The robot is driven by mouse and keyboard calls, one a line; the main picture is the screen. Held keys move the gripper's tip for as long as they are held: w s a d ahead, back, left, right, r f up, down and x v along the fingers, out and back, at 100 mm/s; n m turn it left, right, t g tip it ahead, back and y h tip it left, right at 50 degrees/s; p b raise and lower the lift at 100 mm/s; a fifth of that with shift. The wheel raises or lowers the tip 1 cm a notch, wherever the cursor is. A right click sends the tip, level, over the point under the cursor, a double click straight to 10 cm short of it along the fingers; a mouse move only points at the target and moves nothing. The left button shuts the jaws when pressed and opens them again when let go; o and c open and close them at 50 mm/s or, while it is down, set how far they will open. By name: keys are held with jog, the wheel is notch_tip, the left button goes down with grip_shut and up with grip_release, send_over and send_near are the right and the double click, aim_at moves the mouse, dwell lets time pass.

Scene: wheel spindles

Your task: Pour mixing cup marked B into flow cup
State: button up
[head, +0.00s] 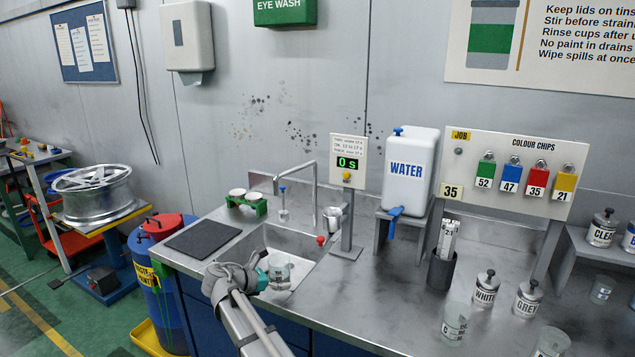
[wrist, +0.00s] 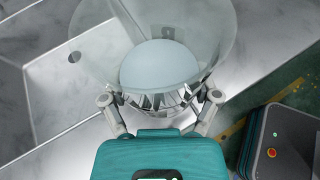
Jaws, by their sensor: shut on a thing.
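My gripper (head: 264,274) is shut on a clear mixing cup (head: 280,274), which it holds over the sink. In the wrist view the cup (wrist: 150,62) stands between the fingers (wrist: 160,100), with a pale grey-blue round area inside and a faint mark like a B on its far wall. The head view shows dark marking on the cup, too small to read surely. The flow cup (head: 332,213) is a small metal cup on the timer stand, behind and right of my gripper and apart from the held cup. The stand's display (head: 347,162) reads 0 s.
The sink (head: 262,240) has a tall tap (head: 314,190) near the flow cup. A water tank (head: 408,168) stands right of the timer stand. A dark mat (head: 203,240) lies left.

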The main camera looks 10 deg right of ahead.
jog(key=shift+d, duration=0.1)
jog(key=shift+r, duration=0.1)
dwell(0.3)
jog(key=shift+w+r+p, duration=0.35)
jog(key=shift+r+p, duration=0.15)
jog(key=shift+p, duration=0.1)
jog(key=w+d+r+p, duration=0.6)
jog(key=w+r+p, duration=0.1)
jog(key=r+p, duration=0.3)
jog(key=w+d+r+p, duration=0.7)
jog(key=r+p, duration=0.4)
jog(key=shift+r+p, duration=0.3)
jog(key=shift+p, duration=0.05)
jog(key=shift+w+f, duration=0.1)
jog(key=shift+f, duration=0.05)
